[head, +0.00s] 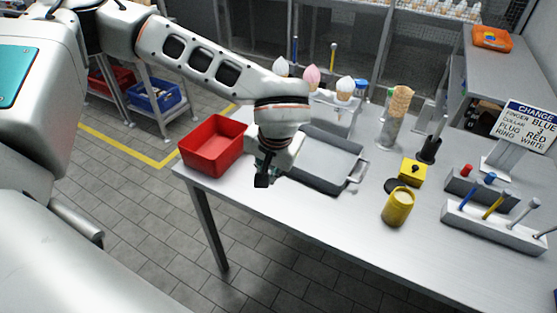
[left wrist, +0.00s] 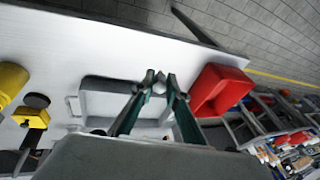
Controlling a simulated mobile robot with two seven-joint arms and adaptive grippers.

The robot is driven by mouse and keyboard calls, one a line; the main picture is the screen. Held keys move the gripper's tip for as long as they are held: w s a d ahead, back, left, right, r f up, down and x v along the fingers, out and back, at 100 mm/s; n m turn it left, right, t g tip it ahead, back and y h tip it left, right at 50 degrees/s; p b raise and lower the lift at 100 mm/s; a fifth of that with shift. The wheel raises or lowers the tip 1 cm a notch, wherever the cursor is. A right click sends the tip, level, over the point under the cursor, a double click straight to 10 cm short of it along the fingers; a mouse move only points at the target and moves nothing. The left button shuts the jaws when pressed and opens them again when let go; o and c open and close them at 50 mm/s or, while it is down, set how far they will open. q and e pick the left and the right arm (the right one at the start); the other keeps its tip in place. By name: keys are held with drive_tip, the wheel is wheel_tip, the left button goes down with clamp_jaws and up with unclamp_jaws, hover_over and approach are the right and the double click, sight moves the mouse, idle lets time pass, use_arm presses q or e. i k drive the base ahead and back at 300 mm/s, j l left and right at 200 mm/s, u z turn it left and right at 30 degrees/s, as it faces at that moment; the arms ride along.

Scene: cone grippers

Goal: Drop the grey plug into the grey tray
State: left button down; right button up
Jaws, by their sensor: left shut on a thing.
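The grey tray (head: 328,158) lies on the table with a handle at its right end. It also shows in the left wrist view (left wrist: 104,103). My left gripper (head: 262,178) hangs near the tray's left end, beside the red bin. In the left wrist view my left gripper (left wrist: 160,80) is shut on the small grey plug (left wrist: 159,86), held between the fingertips. There the plug appears by the tray's end nearest the red bin; its height above the tray is hard to tell. In the head view I cannot make out the plug. My right gripper is not in view.
The red bin (head: 213,146) stands left of the tray. A cone stand (head: 336,117) is behind it. A yellow cup (head: 397,207), a yellow block (head: 412,172) and grey racks (head: 492,226) are to the right. The table's front is clear.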

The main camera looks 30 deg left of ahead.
sight(320, 158)
drive_tip(key=k+j+u, duration=0.15)
drive_tip(key=u, duration=0.3)
drive_tip(key=z, duration=1.25)
drive_tip(key=i+j, duration=0.1)
drive_tip(key=j, duration=0.25)
drive_tip(key=i+j, duration=0.15)
drive_tip(key=j, duration=0.2)
drive_tip(key=i+j+z, duration=0.1)
drive_tip(key=j, duration=0.2)
drive_tip(key=i+j, duration=0.1)
drive_tip(key=j, duration=0.25)
drive_tip(key=i+j, duration=0.1)
drive_tip(key=j, duration=0.25)
